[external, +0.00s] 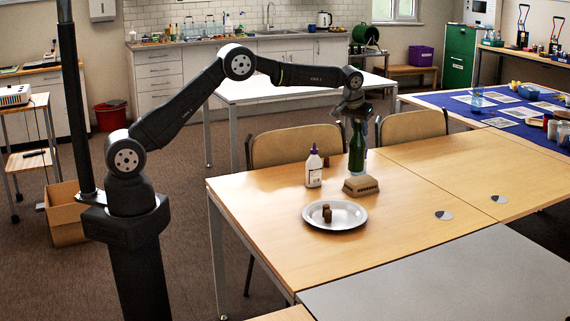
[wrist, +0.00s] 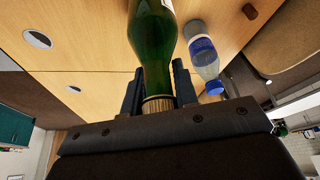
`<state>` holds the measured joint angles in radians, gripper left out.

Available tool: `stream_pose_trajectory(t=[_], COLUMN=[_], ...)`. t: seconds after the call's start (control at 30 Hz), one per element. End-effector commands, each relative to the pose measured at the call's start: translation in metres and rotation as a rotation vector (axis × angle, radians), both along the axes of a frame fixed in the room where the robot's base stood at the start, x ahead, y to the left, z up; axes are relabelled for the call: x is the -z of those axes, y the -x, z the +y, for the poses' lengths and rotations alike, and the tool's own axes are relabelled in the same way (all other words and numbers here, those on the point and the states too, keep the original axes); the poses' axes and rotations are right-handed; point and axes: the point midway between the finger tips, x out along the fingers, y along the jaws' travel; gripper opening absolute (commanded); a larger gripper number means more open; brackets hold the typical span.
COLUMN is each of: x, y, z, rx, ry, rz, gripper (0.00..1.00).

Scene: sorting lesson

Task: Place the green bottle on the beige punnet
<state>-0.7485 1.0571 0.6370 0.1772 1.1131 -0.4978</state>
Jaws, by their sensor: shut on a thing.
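The green bottle (external: 357,148) is upright in the external view, with my gripper (external: 355,108) above it. In the wrist view my gripper (wrist: 158,98) has its two fingers closed on either side of the neck of this green bottle (wrist: 152,45). A small beige block-like thing, which looks like the beige punnet (external: 361,187), sits on the wooden table. The bottle's base shows just above and behind the punnet's top edge in the external view; I cannot tell whether they touch. I do not make out the punnet in the wrist view.
A clear bottle with a blue cap (wrist: 203,55) stands close beside the green bottle. A white bottle with a purple cap (external: 313,168) stands left of the punnet. The wooden table (external: 420,180) is clear to the right.

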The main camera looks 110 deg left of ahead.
Motion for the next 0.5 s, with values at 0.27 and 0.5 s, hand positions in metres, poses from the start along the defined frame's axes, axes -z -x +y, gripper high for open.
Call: stream_pose_trajectory(t=[0.27, 0.5], x=[0.019, 0.044], y=[0.002, 0.002], z=[0.007, 0.007], rx=[0.0, -0.002], ry=[-0.001, -0.003], rz=[0.0, -0.003], gripper=[0.0, 0.0])
